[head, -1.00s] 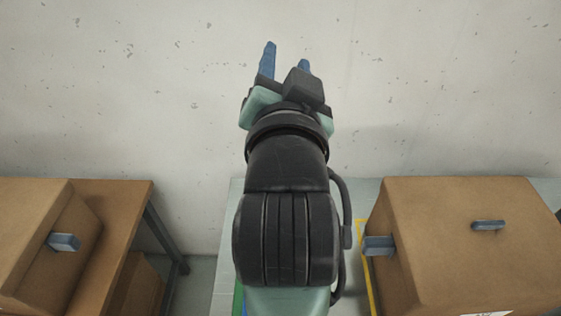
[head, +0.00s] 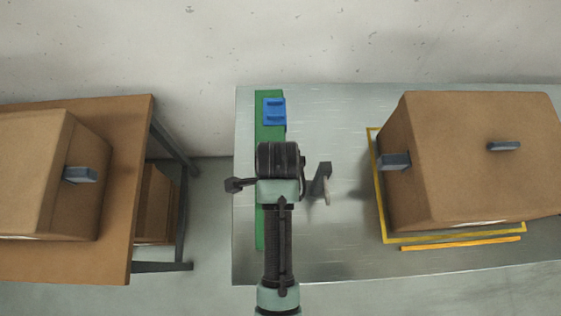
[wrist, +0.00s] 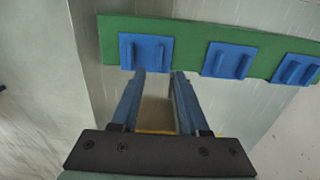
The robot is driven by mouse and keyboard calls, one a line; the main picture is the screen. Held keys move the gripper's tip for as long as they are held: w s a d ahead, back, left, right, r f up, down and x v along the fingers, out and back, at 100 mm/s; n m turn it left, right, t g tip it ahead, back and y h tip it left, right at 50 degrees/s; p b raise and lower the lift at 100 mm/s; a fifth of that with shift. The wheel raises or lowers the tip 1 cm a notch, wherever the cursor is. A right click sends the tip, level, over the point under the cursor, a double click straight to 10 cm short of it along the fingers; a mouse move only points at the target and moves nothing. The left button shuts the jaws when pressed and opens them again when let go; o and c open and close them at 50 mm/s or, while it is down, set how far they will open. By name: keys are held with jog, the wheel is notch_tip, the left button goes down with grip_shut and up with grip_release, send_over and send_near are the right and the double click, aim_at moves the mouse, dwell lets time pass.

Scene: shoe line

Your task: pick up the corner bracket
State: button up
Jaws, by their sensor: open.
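I cannot make out a corner bracket for certain in either view. My gripper (wrist: 159,72) is open in the wrist view, with two blue fingers apart and no object clearly between them. The fingertips lie just below a blue ribbed piece (wrist: 147,51) on a green strip (wrist: 190,27); touching or apart is unclear. In the head view my arm stands over the strip (head: 264,146) and hides the gripper's fingers. A dark grey piece with a pale end shows right of the arm; I cannot tell whether it is part of my gripper.
More blue ribbed pieces (wrist: 228,60) sit along the strip. The metal table (head: 340,115) is bare between strip and a carton (head: 465,165) inside a yellow outline. A brown table (head: 75,262) with another carton (head: 30,170) stands left, across a gap.

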jog(key=shift+s+a+f+p, duration=0.1)
jog(key=shift+f+p, duration=0.1)
jog(key=shift+f, duration=1.35)
jog(key=shift+a+f+p, duration=0.1)
jog(key=shift+f+p, duration=0.05)
jog(key=shift+f, duration=1.35)
grip_shut()
